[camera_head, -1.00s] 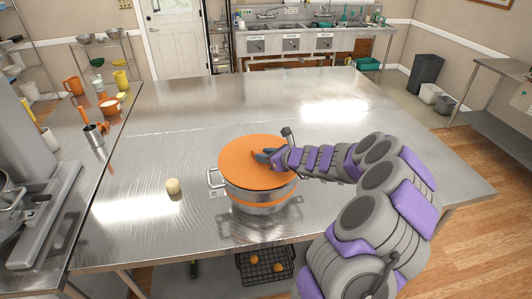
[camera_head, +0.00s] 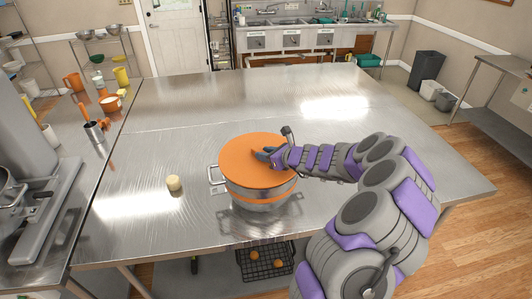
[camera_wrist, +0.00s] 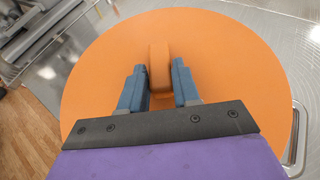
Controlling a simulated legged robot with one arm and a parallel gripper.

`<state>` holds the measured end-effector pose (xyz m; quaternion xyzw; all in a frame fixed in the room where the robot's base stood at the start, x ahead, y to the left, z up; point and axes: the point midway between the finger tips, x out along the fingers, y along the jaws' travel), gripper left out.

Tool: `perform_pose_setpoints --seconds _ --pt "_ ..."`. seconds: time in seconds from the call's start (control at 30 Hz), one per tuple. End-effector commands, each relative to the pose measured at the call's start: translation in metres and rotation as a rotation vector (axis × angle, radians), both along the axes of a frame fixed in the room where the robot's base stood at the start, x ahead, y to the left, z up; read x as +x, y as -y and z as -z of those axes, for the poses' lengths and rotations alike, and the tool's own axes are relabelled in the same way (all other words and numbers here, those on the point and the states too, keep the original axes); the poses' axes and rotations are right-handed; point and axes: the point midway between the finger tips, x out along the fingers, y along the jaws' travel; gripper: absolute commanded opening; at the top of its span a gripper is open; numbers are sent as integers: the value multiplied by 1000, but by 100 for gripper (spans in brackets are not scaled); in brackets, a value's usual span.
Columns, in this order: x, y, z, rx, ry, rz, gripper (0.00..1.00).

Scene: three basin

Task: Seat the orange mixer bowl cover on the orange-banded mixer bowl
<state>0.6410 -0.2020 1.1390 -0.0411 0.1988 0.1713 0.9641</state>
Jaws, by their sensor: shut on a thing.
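The orange mixer bowl cover (camera_head: 246,158) lies over the top of the orange-banded mixer bowl (camera_head: 254,192), which stands upright on the steel table. The cover looks about level and spans the bowl's mouth. Whether its edge is fully seated all round cannot be told. My gripper (camera_head: 264,154) is at the middle of the cover. In the wrist view my gripper (camera_wrist: 159,90) is shut on the cover's upright handle (camera_wrist: 159,68), one finger on each side. The cover (camera_wrist: 100,70) fills most of that view and hides nearly all of the bowl.
The steel table (camera_head: 340,120) is wide and mostly clear. A side counter at left holds a utensil cup (camera_head: 96,131). A wire basket (camera_head: 264,262) sits below the table's front edge.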

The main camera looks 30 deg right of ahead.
Motion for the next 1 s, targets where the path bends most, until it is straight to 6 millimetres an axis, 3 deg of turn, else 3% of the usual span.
perform_pose_setpoints --seconds 0.97,1.0 --pt "0 1 7 2 0 2 0" --pt "0 1 7 2 0 2 32"
